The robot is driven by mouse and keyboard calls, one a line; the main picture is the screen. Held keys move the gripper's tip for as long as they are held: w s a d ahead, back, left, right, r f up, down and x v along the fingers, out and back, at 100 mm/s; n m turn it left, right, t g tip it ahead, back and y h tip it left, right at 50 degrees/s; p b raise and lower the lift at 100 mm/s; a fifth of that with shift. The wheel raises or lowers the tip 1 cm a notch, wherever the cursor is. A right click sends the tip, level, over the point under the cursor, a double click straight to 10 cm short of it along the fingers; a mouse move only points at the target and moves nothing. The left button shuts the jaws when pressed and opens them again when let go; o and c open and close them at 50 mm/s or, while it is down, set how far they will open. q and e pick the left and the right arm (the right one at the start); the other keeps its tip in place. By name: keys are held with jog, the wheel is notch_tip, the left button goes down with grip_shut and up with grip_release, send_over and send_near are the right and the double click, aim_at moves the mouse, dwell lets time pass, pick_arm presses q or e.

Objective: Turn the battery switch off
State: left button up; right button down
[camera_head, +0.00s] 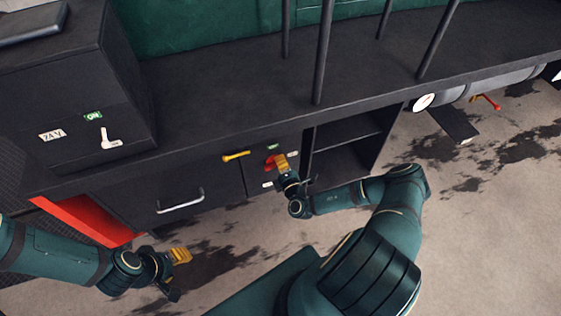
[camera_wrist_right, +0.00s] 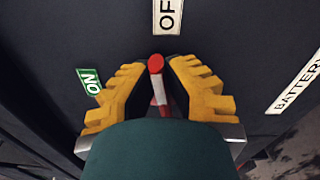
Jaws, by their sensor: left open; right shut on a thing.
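The battery switch has a red handle (camera_head: 270,163) on the dark cabinet front; its rounded red end (camera_wrist_right: 156,60) and a white band show in the right wrist view. My right gripper (camera_head: 280,163) is shut on the handle, with yellow fingers on both sides of it. A green ON label (camera_wrist_right: 90,81) lies left, a white OFF label (camera_wrist_right: 168,14) above, and a BATTERY label (camera_wrist_right: 297,83) right in that view. The switch's base is partly hidden; I cannot tell its exact setting. My left gripper (camera_head: 180,256) is open and empty, low at the left.
A yellow handle (camera_head: 236,156) sits left of the switch, and a silver drawer handle (camera_head: 180,201) further left. A box with a white lever (camera_head: 108,138) stands on the bench. An open shelf (camera_head: 345,145) is to the right. Upright poles rise from the bench.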

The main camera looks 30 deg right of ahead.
jog(key=shift+f+m, duration=0.2)
jog(key=shift+m, duration=0.8)
jog(key=c, duration=1)
grip_release()
jog(key=v, duration=1.2)
